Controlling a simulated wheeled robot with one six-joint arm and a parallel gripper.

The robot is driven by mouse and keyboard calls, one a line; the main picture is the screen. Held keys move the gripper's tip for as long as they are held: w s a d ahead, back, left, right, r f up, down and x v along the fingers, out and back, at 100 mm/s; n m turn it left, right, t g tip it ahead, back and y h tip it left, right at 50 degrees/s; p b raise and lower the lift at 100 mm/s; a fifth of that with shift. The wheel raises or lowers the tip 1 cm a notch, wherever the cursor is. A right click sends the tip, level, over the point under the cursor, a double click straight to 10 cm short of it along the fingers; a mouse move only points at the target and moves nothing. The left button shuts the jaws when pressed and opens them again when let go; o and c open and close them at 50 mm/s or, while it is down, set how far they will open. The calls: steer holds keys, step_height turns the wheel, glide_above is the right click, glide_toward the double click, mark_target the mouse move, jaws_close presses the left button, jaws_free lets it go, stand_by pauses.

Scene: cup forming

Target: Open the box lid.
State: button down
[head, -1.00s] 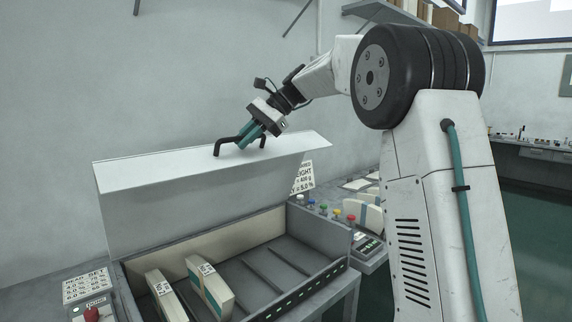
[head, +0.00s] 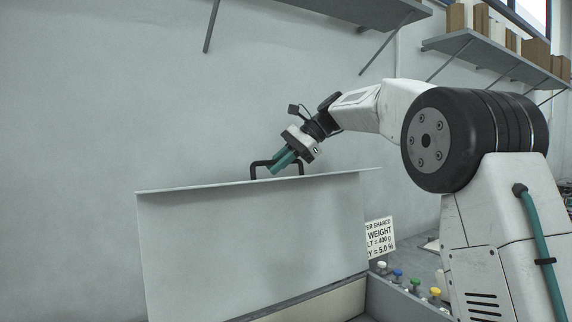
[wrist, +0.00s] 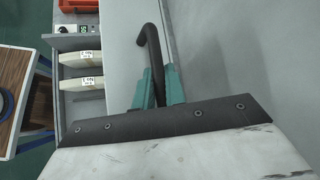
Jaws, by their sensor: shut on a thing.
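The box lid (head: 250,240) is raised and stands nearly upright at the back of the box (head: 335,302), its underside facing the head camera. A dark bar handle (head: 256,170) is fixed near the lid's top edge. My gripper (head: 279,164) is at the handle, with its teal fingers shut on the bar. In the wrist view the handle (wrist: 151,45) runs between the two teal fingers (wrist: 158,86). Most of the box interior is below the head view. The wrist view shows pale packs (wrist: 80,68) inside the box.
A sign (head: 380,238) and several coloured buttons (head: 415,284) are right of the box. Wall shelves (head: 495,58) hang above my arm. The wall stands close behind the lid. A wooden-topped piece (wrist: 14,82) is at the left in the wrist view.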

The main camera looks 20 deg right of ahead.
steer(key=shift+w+a, duration=0.1)
steer(key=shift+a, duration=0.1)
steer(key=c, duration=1.5)
jaws_free()
steer(key=shift+o, duration=0.2)
steer(key=shift+d, duration=0.1)
steer(key=shift+d, duration=0.1)
steer(key=shift+d+r, duration=0.15)
steer(key=shift+d, duration=0.1)
steer(key=v, duration=0.7)
steer(key=shift+a+r, duration=0.1)
steer(key=shift+r, duration=0.1)
